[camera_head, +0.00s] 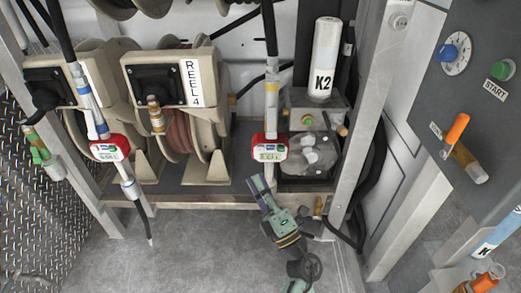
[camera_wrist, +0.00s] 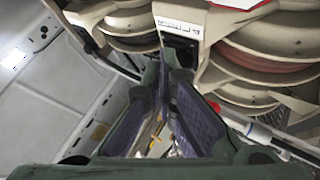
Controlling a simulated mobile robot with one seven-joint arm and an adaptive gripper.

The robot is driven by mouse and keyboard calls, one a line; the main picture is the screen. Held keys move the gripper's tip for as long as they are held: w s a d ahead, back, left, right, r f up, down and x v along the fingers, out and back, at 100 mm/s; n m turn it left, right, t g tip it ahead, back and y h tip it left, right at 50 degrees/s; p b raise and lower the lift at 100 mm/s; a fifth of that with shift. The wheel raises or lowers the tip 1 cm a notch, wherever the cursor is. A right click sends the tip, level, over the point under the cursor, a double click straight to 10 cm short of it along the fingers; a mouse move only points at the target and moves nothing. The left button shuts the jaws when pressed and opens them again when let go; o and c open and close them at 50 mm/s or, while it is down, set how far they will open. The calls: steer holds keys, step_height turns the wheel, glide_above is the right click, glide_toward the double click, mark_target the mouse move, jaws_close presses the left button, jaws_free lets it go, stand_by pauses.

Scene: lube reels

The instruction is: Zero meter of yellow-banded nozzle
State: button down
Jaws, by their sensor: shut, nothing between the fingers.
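The yellow-banded nozzle (camera_head: 271,95) hangs upright from a black hose right of centre in the head view. Its red-rimmed meter (camera_head: 269,147) has a small lit display, with digits too small to read surely. My gripper (camera_head: 257,183) is just below this meter, apart from it, pointing up and slightly left. Its fingers are shut and empty. The fingers also fill the middle of the wrist view (camera_wrist: 168,85). A small red part shows beside the right finger there; I cannot tell whether it is the meter.
A blue-banded nozzle with a red meter (camera_head: 109,148) hangs at the left before the hose reels. The REEL 4 reel (camera_head: 175,100) and the white K2 cylinder (camera_head: 325,60) flank the yellow-banded hose. A control panel (camera_head: 470,110) with knobs stands right. The floor in front is clear.

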steer(key=w, duration=0.8)
steer(key=shift+b, duration=0.45)
stand_by(0.9)
steer(key=shift+w, duration=0.45)
steer(key=shift+w, duration=0.7)
stand_by(0.8)
steer(key=shift+s, duration=1.15)
steer(key=shift+s, duration=0.1)
steer(key=s+p, duration=0.1)
steer(key=s, duration=0.3)
steer(key=shift+s, duration=0.4)
